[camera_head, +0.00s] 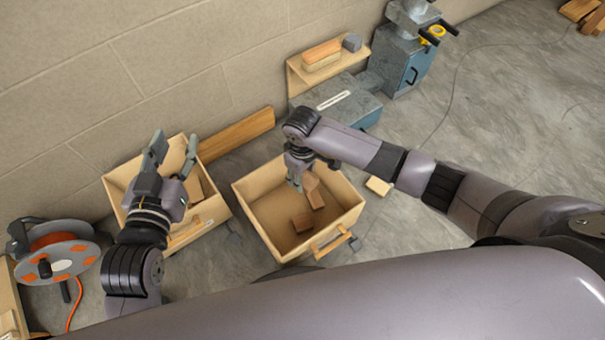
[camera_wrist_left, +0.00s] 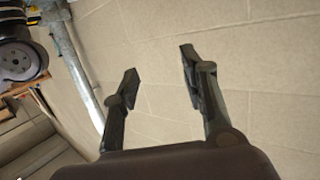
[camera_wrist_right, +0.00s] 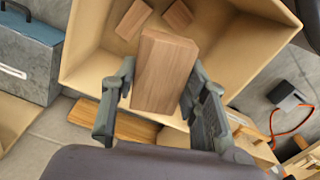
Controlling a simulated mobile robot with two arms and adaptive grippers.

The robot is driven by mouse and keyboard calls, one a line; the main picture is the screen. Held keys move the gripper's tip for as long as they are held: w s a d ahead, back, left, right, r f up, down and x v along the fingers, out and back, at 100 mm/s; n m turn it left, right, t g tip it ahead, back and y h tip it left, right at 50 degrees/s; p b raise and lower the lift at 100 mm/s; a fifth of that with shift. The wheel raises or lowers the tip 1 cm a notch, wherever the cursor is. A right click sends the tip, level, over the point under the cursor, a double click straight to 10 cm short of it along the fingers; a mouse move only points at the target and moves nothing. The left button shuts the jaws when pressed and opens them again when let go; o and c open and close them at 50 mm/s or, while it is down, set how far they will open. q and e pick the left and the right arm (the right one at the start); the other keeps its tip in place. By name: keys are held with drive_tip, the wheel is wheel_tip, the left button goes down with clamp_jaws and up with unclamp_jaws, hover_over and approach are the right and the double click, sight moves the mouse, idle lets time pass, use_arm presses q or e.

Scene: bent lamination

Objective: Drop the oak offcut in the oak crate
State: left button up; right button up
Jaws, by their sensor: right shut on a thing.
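My right gripper (camera_head: 301,174) is shut on a brown wood block, the oak offcut (camera_wrist_right: 165,72), and holds it over the middle crate. In the head view the offcut (camera_head: 310,182) is partly hidden by the gripper. The middle open crate (camera_head: 352,212) is light wood with a front handle. Two similar brown blocks (camera_head: 303,222) lie in it; they also show in the right wrist view (camera_wrist_right: 133,20). I cannot read which crate is oak. My left gripper (camera_head: 172,150) is open and empty above the left crate; its fingers show apart in the left wrist view (camera_wrist_left: 158,85).
The left crate (camera_head: 212,212) stands beside the middle one, a plank (camera_head: 236,134) behind it. A cable reel (camera_head: 60,255) is at far left. A blue-grey machine (camera_head: 345,100) stands behind. A pale block (camera_head: 379,186) lies on the floor right of the middle crate.

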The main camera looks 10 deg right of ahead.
drive_tip(key=shift+f+b, duration=0.85)
drive_tip(key=shift+b, duration=0.2)
use_arm(q)
wheel_tip(320, 180, up, 11)
drive_tip(key=d+t+h, duration=0.1)
drive_tip(key=t+h, duration=0.1)
drive_tip(key=t, duration=0.4)
drive_tip(key=shift+s+d+f, duration=0.15)
drive_tip(key=shift+s+d, duration=0.1)
use_arm(e)
drive_tip(key=o, duration=1.3)
drive_tip(key=shift+f, duration=0.1)
drive_tip(key=shift+c, duration=0.2)
wheel_tip(320, 180, up, 12)
